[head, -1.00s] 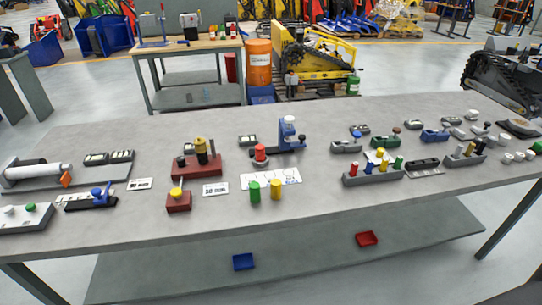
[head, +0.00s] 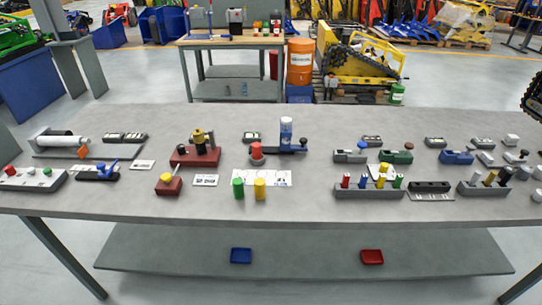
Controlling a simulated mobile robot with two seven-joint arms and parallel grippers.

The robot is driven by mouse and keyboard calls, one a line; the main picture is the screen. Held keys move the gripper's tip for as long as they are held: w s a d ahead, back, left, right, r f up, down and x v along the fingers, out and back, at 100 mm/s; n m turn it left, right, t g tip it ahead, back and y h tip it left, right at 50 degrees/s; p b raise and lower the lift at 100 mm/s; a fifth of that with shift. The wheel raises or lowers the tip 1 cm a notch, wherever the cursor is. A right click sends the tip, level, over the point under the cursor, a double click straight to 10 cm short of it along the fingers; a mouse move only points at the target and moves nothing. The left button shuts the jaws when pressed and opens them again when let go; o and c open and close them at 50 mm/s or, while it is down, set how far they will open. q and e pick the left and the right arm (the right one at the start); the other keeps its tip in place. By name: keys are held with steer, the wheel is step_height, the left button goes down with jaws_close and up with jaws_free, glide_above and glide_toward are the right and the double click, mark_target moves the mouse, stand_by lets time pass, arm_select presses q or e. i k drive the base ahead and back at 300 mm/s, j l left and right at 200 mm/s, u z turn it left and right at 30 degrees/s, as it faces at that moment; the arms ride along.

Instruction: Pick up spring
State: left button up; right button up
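I cannot make out a spring for certain; the parts on the grey workbench (head: 120,215) are too small to tell. A red fixture (head: 185,161) carries a black post with a yellow top. A green cylinder (head: 238,188) and a yellow cylinder (head: 260,189) stand upright side by side near the front edge. A red cylinder (head: 256,150) stands behind them, beside a blue-and-white cylinder (head: 286,131) on a dark blue fixture. Neither of my grippers is in view.
A grey rack (head: 368,193) with coloured pegs and a second rack (head: 484,189) stand at the right. A grey fixture with a white roller (head: 62,141) lies at the left. Blue (head: 241,255) and red (head: 372,257) trays lie on the lower shelf. The bench's rear strip is mostly clear.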

mark_target(257, 152)
steer(key=l, duration=0.85)
steer(key=k+l, duration=0.15)
steer(key=l, duration=0.7)
